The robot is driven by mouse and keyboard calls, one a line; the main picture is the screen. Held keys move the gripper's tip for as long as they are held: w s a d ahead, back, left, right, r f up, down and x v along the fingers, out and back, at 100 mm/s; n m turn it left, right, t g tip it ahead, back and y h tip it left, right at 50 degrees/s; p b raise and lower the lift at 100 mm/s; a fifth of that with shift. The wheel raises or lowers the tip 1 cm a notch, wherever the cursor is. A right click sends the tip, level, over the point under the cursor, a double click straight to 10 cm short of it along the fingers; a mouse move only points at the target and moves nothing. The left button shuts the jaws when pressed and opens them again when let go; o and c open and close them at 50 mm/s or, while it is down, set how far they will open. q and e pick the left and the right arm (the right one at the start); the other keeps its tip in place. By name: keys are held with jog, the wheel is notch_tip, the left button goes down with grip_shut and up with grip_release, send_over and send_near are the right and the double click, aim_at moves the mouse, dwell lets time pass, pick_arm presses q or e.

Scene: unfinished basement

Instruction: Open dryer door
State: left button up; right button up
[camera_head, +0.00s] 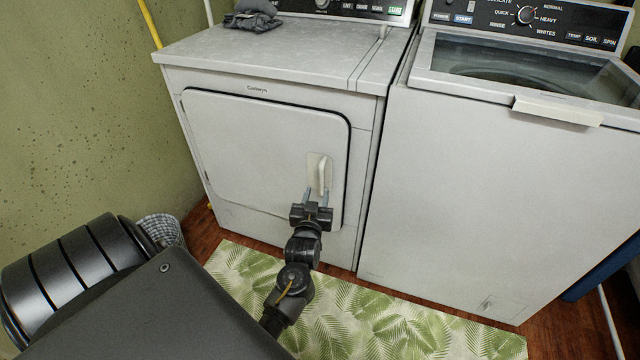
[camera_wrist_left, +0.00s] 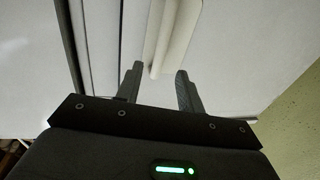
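The white dryer (camera_head: 270,75) stands at the left in the head view, with its door (camera_head: 240,140) shut. The pale vertical door handle (camera_head: 322,175) is near the door's right edge. My left gripper (camera_head: 317,194) is in front of the door, at the lower end of the handle. In the left wrist view, its two fingers (camera_wrist_left: 160,72) are open, and the handle's end (camera_wrist_left: 169,40) shows between the fingertips with space on either side. I cannot tell whether either finger touches it. My right gripper is not in view.
A white washing machine (camera_head: 480,190) stands close beside the dryer on the right. A leaf-patterned mat (camera_head: 380,325) lies on the wood floor in front. A dark folded cloth (camera_head: 252,16) is on the dryer top. A checkered basket (camera_head: 163,232) stands by the left wall.

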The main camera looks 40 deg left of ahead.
aim_at(321, 179)
pick_arm(q)
jog(key=x, duration=0.5)
jog(key=shift+w+a+b, duration=0.1)
jog(key=shift+b, duration=0.2)
jog(key=shift+w+a, duration=0.2)
jog(key=shift+w, duration=0.1)
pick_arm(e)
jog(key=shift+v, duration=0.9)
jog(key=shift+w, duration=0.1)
pick_arm(q)
grip_shut()
